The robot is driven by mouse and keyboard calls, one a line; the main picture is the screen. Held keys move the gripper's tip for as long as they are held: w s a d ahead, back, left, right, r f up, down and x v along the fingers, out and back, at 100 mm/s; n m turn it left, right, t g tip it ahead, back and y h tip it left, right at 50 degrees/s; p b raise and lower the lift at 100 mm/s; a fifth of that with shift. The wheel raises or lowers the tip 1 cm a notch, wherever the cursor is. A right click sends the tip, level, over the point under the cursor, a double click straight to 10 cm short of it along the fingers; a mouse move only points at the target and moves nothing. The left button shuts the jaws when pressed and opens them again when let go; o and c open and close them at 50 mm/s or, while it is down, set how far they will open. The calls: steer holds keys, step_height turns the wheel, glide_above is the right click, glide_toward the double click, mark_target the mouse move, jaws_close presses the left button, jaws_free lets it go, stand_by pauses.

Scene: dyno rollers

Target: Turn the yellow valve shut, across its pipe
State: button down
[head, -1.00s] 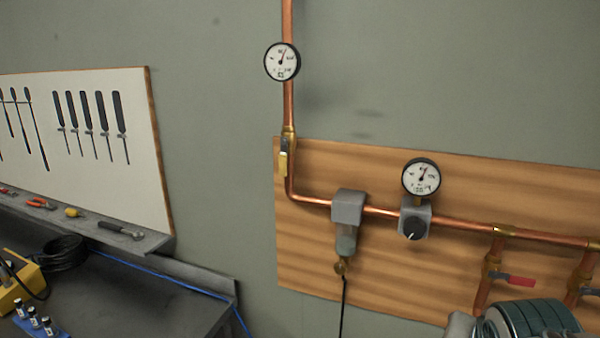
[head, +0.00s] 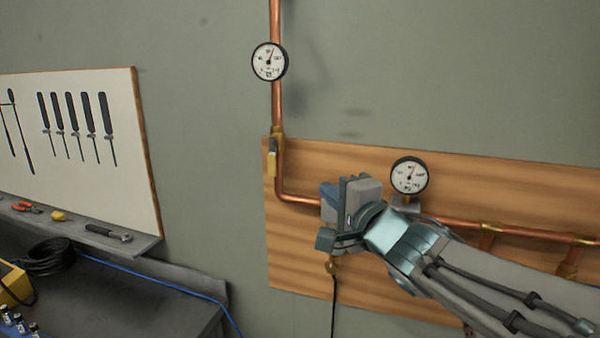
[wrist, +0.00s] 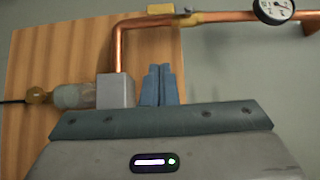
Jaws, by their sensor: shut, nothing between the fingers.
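The yellow valve (head: 272,164) sits on the vertical copper pipe (head: 277,100) at the board's upper left corner. Its handle hangs down, lying along the pipe. In the wrist view the yellow handle (wrist: 160,8) shows at the top edge, also lined up with its pipe. My gripper (head: 330,194) is below and to the right of the valve, in front of the grey filter unit, and apart from the valve. In the wrist view its blue-grey fingers (wrist: 158,85) are together and empty. My gripper and arm hide most of the filter in the head view.
A round gauge (head: 269,61) is on the pipe above the valve, and another gauge (head: 409,175) is to the right. The pipe bends right across the wooden board (head: 300,270). A tool panel (head: 100,160) and dark bench (head: 140,290) are at left.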

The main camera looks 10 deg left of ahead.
mark_target(272, 157)
steer(key=shift+w+a, duration=0.1)
steer(key=shift+a, duration=0.05)
steer(key=s+a+x, duration=0.2)
steer(key=x, duration=1)
steer(key=shift+w+a, duration=0.25)
steer(key=shift+a, duration=0.05)
steer(key=shift+w+d+f+b, duration=0.1)
steer(key=shift+f+b, duration=0.05)
steer(key=shift+b, duration=0.3)
